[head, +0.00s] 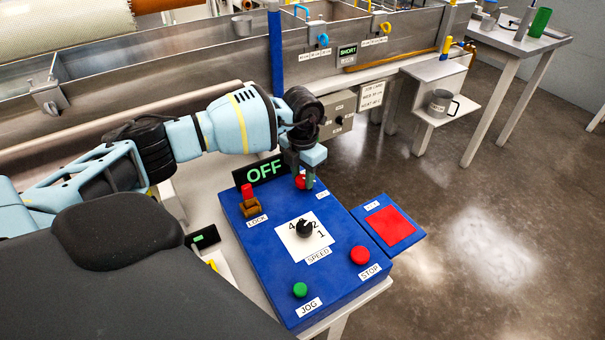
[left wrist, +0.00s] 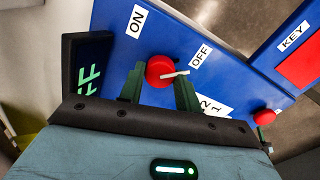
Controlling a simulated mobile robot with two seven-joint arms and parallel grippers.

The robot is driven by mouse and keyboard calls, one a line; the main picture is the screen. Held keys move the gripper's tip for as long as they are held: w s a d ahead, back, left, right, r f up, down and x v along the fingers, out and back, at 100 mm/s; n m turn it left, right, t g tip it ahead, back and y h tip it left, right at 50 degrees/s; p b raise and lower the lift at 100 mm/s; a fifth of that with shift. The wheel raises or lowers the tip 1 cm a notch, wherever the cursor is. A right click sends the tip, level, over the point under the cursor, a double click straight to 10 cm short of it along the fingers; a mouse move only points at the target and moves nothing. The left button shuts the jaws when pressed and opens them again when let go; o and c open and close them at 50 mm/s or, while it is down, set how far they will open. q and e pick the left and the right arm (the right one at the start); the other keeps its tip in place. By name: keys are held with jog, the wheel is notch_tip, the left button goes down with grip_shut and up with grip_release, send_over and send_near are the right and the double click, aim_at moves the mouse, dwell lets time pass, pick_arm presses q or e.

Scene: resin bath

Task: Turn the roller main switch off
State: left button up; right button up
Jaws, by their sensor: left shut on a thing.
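The main switch is a red round knob (head: 299,182) at the far edge of the blue control panel (head: 265,265). In the left wrist view the knob (left wrist: 158,70) has a white pointer (left wrist: 175,74) that points right, near the OFF label (left wrist: 201,56). The ON label (left wrist: 137,21) is up and left of the knob. My left gripper (head: 305,180) reaches down from above and is shut on the knob, a finger at each side. The display (head: 263,171) behind it reads OFF in green. My right gripper is not in view.
The panel also has a red and brown lock piece (head: 250,205), a black speed dial (head: 304,229), a red stop button (head: 360,255) and a green jog button (head: 300,290). A red key pad (head: 391,227) adjoins at right. The floor beyond is clear.

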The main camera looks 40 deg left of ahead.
aim_at(303, 179)
pick_arm(q)
jog(key=o, duration=1)
jog(key=shift+c, duration=0.2)
notch_tip(303, 179, up, 8)
jog(key=shift+f, duration=0.1)
